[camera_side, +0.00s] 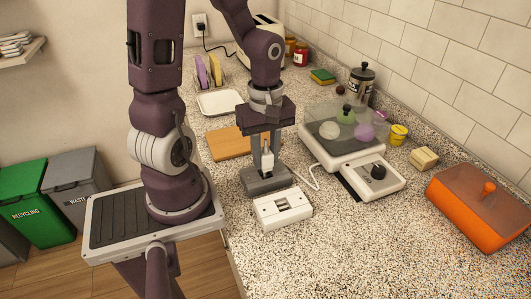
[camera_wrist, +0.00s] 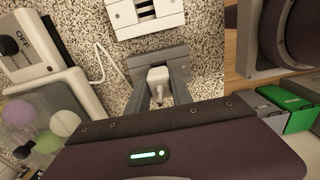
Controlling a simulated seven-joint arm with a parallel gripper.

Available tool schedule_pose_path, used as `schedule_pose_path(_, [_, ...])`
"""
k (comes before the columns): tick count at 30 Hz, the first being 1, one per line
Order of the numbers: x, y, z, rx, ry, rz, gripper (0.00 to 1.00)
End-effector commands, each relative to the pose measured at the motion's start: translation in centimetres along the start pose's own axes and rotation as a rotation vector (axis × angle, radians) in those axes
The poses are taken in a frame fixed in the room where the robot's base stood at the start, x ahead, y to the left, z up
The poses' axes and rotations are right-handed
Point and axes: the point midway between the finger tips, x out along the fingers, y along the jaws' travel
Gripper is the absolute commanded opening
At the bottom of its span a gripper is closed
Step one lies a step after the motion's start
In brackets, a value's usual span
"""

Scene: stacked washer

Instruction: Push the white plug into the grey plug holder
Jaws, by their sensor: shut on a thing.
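The white plug (camera_side: 267,157) is upright between the two fingers of my gripper (camera_side: 266,165), which is shut on it. The grey plug holder (camera_side: 264,181) stands on the speckled counter directly below. In the wrist view, the plug (camera_wrist: 158,76) shows between the grey fingers, against the grey holder (camera_wrist: 150,57). The plug's lower end is close to or in the holder; I cannot tell which, because the fingers and holder hide the contact.
A white socket block (camera_side: 283,209) lies just in front of the holder. A white appliance with a clear lid (camera_side: 340,128) and a switch box (camera_side: 373,178) stand to the right. A white cable (camera_side: 303,179) runs nearby.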

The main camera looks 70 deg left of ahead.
Motion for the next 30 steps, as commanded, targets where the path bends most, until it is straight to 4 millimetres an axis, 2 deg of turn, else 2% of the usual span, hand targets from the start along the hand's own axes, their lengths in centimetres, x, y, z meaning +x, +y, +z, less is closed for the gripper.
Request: schedule_pose_path(30, [2.0, 0.0, 0.0, 0.002, 0.0, -0.001, 0.0])
